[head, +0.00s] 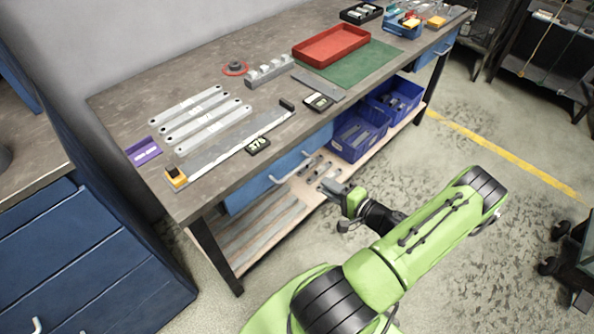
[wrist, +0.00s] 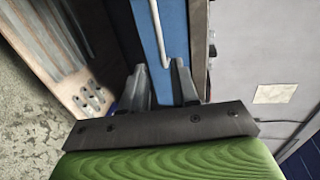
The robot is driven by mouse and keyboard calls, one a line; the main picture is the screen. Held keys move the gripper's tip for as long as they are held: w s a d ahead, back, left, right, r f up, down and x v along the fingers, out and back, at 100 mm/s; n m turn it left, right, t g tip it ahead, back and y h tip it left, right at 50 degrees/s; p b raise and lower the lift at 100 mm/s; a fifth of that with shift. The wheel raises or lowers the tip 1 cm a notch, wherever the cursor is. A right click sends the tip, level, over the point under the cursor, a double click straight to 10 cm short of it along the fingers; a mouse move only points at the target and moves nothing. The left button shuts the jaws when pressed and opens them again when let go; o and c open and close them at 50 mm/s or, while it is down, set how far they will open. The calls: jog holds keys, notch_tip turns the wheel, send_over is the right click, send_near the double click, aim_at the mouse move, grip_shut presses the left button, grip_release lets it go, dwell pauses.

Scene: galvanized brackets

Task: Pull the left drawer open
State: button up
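The left drawer has a blue front (head: 250,189) under the workbench top and looks shut. Its pale bar handle (head: 291,168) runs along the front. My gripper (head: 328,186) is in front of the bench, to the right of the handle and a little below it in the head view. In the wrist view my gripper (wrist: 159,66) is open, with a clear gap between the fingers. The blue drawer front (wrist: 176,35) and the handle (wrist: 160,35) show beyond the fingertips. The handle's near end appears between the tips, but nothing is gripped.
The workbench top (head: 225,95) holds metal bars, a red tray (head: 331,45) and a green mat (head: 365,63). Blue bins (head: 358,133) and brackets stand on the lower shelf (head: 262,240). A blue cabinet (head: 90,260) is at left. The floor in front is clear.

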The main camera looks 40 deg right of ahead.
aim_at(297, 168)
jog(key=b+x, duration=0.1)
jog(key=x, duration=1.2)
jog(key=shift+w+f+b, duration=0.1)
jog(key=shift+w+b, duration=0.15)
jog(key=shift+b, duration=0.15)
jog(key=shift+c, duration=0.3)
grip_shut()
jog(key=shift+a, duration=0.1)
